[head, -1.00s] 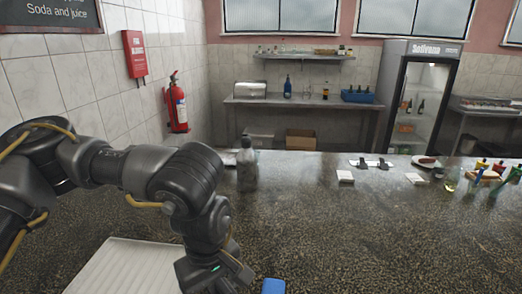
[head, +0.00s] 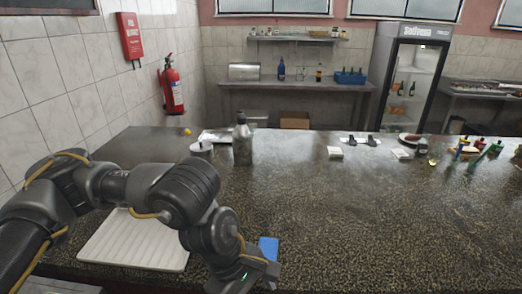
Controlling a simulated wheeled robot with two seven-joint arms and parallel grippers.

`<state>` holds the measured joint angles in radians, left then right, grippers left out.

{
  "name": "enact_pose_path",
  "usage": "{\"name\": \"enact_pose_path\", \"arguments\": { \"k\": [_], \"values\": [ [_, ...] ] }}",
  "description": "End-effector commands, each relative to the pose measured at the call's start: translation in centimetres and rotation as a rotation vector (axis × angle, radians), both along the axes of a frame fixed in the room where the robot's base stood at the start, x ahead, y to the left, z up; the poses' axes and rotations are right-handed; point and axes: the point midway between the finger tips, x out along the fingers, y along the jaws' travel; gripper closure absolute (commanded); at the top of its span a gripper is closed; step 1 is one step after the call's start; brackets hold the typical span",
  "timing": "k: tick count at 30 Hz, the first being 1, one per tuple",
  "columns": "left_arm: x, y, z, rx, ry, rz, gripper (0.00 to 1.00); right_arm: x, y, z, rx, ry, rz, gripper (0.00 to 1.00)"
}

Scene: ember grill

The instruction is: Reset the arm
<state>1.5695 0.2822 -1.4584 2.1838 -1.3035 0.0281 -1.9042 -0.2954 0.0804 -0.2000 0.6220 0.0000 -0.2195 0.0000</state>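My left arm comes in from the left and reaches over the near part of the dark speckled counter (head: 370,215). Its wrist points down at the bottom middle of the head view, and the gripper fingers are cut off or hidden at the bottom edge. A blue object (head: 268,247) shows just beside the wrist; I cannot tell whether it is touched. My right arm and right gripper are not in view.
A white ribbed tray (head: 115,248) lies under my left arm. A dark bottle (head: 242,142) stands near the counter's back edge beside a small lidded container (head: 201,150). The middle right of the counter is clear.

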Motion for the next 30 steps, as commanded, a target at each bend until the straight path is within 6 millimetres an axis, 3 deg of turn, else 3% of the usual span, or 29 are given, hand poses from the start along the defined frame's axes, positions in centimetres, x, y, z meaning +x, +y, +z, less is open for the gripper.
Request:
{"name": "enact_pose_path", "arguments": {
  "k": [7,11,14,17,20,23,25,26,30],
  "values": [
    [-4.0,-8.0,0.5,-0.341,0.238,0.267,0.24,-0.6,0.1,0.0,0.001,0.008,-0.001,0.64],
    [-5.0,-12.3,3.2,-0.592,0.502,0.565,0.24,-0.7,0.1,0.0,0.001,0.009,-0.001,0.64],
    [-4.0,-13.7,5.6,-0.766,0.755,0.848,0.24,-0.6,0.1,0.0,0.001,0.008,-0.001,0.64],
    [-1.6,-13.3,7.0,-0.906,1.031,1.159,0.24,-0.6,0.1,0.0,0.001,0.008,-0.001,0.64],
    [1.5,-11.0,6.7,-1.016,1.321,1.494,0.24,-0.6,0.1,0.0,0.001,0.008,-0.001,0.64],
    [4.4,-7.1,4.3,-1.099,1.614,1.854,0.24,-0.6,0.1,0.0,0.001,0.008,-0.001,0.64],
    [5.7,-3.5,1.5,-1.142,1.816,2.120,0.24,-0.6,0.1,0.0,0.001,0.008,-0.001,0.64],
    [5.9,-1.9,0.0,1.149,-1.885,-2.217,0.24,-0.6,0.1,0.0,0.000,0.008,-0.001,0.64],
    [4.6,6.3,-7.8,0.816,-1.481,-1.847,0.24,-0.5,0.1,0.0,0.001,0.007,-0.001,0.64]
  ]
}}
